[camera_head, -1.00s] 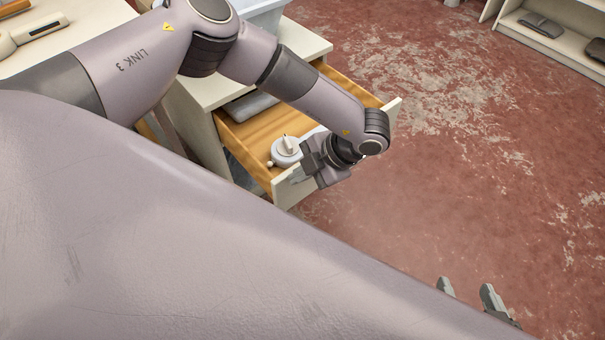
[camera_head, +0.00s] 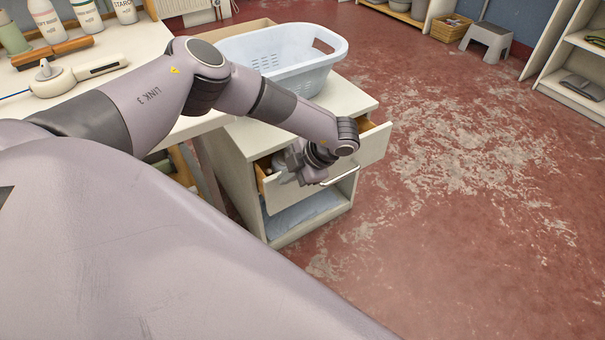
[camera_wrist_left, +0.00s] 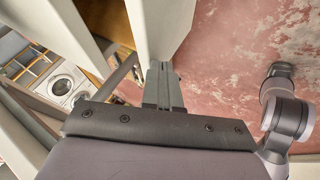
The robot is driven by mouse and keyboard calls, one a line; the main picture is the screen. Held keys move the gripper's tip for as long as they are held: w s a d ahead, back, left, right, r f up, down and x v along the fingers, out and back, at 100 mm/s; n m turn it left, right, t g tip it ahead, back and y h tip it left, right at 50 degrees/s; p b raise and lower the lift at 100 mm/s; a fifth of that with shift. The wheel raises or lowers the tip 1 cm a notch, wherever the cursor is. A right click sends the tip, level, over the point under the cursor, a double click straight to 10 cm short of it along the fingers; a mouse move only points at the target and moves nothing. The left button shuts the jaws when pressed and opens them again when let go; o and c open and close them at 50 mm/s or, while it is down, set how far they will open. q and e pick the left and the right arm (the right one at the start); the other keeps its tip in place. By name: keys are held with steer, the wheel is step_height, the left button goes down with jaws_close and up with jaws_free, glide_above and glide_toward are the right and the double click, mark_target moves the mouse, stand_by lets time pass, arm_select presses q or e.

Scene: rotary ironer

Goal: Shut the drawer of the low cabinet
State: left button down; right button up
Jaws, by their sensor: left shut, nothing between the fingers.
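The low cabinet (camera_head: 352,98) stands in the middle of the head view, with its drawer (camera_head: 374,146) partly out. The drawer's pale front has a silver bar handle (camera_head: 341,177), and a narrow strip of wooden interior shows behind it. My left gripper (camera_head: 296,168) is shut and empty at the left part of the drawer front. My forearm hides part of the drawer. In the left wrist view, the shut fingers (camera_wrist_left: 163,86) are close against the pale drawer front (camera_wrist_left: 160,28); I cannot tell whether they touch. My right gripper is not in view.
A pale blue laundry basket (camera_head: 275,58) stands on the cabinet top. An open compartment with folded cloth (camera_head: 298,212) is below the drawer. A table with bottles and an iron-like tool (camera_head: 65,78) is at left. Red floor right of the cabinet is clear.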

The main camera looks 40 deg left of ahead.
arm_select(q)
steer(key=shift+w+a, duration=0.2)
steer(key=shift+a, duration=0.4)
steer(key=shift+w+a, duration=0.2)
steer(key=shift+a, duration=0.35)
steer(key=shift+w+a, duration=0.25)
steer(key=shift+a, duration=0.45)
